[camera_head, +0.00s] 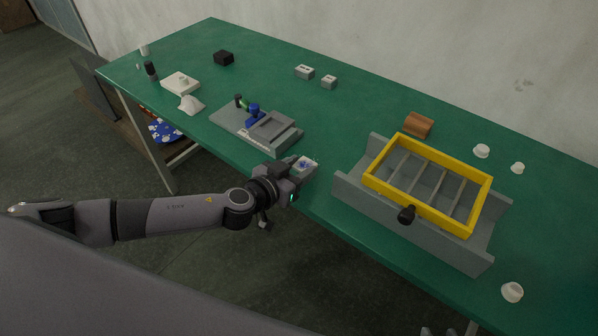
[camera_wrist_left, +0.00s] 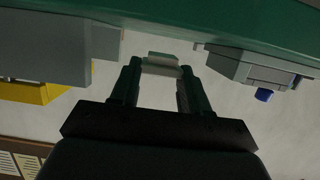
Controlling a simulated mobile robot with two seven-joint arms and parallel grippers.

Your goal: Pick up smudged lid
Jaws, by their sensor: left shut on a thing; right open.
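A small white lid (camera_head: 305,166) with a blue smudge on its top is held by my left gripper (camera_head: 299,168) at the front edge of the green table, between the grey printer and the yellow-framed tray. In the left wrist view the pale lid (camera_wrist_left: 162,63) sits between the two dark fingers of my left gripper (camera_wrist_left: 158,80), which are shut on it. The fingers hide part of its sides. I cannot tell from the head view whether it touches the table. My right gripper is not in view.
The grey pad printer (camera_head: 258,128) with a blue part stands left of the gripper. The yellow frame (camera_head: 377,184) sits in a grey holder (camera_head: 352,197) to the right. White caps (camera_head: 481,151), a brown block (camera_head: 418,124) and small blocks (camera_head: 304,71) lie behind. Green tabletop (camera_head: 335,125) between them is clear.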

